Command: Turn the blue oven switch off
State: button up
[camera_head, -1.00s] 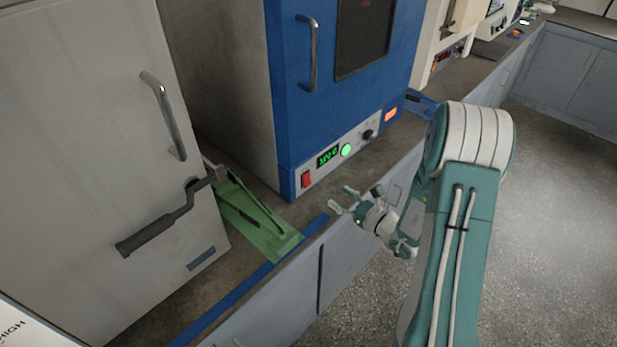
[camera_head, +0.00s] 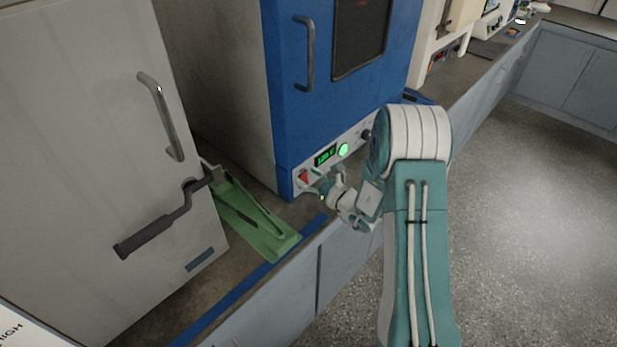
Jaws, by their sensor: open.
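The blue oven (camera_head: 291,125) stands on the counter with its door shut. Its grey lower panel carries a red rocker switch (camera_head: 303,177) at the left end, partly covered by my gripper. To the right of the switch are a lit green display (camera_head: 325,156), a lit round green button (camera_head: 343,149) and a dark knob (camera_head: 366,135). My gripper (camera_head: 312,184) is open and empty, with its fingers right at the switch. I cannot tell whether they touch it.
A green tray-like part (camera_head: 262,232) lies on the counter left of my gripper. A large grey cabinet (camera_head: 80,120) with a handle and a dark lever (camera_head: 160,228) stands at left. The floor (camera_head: 530,220) at right is clear.

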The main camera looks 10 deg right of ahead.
grip_shut()
jog(key=shift+s+d+f+t+y, duration=0.1)
jog(key=shift+f+t+y, duration=0.15)
jog(key=shift+t+y, duration=0.2)
jog(key=shift+s+f+t+y, duration=0.1)
jog(key=shift+t+y, duration=0.45)
jog(key=shift+t, duration=0.4)
